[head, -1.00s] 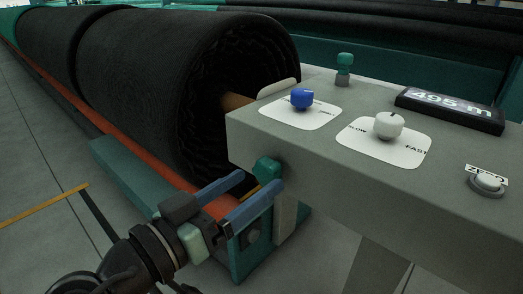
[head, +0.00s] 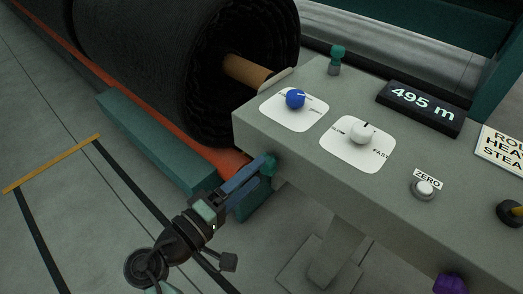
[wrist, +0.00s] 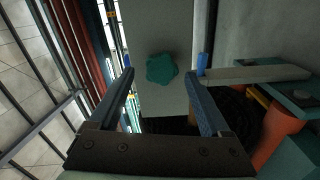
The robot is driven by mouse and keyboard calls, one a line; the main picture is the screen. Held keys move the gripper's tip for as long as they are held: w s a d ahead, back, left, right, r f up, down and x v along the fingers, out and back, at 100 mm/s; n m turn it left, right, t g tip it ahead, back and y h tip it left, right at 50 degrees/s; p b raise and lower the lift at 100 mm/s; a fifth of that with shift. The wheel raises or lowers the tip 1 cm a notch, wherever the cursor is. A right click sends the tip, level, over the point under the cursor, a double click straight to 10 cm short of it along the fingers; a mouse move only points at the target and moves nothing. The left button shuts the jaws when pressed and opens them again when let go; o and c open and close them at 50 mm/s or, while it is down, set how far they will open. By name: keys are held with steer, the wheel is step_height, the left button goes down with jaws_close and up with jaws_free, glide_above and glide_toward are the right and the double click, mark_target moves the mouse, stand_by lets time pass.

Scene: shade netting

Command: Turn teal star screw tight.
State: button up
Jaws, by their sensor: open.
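The teal star screw (head: 269,165) sits on the left end of the grey console, below its top edge. In the wrist view the star screw (wrist: 161,68) shows face-on against a grey plate, with its lobes visible. My gripper (head: 259,171) is open, its two blue fingers pointing at the screw. In the wrist view my gripper (wrist: 160,82) has one finger on each side of the screw's lower part in the picture, with gaps on both sides. The fingers do not appear to touch the screw. Its depth between the fingertips is hard to tell.
The console top holds a blue knob (head: 295,99), a white knob (head: 363,133), a teal post knob (head: 337,58), a display (head: 420,104) reading 495 m and a ZERO button (head: 425,188). A black netting roll (head: 180,70) lies behind my gripper.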

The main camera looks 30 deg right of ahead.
mark_target(262, 169)
steer(key=shift+f, duration=0.1)
steer(key=shift+x, duration=1.55)
jaws_close()
steer(key=shift+b, duration=0.5)
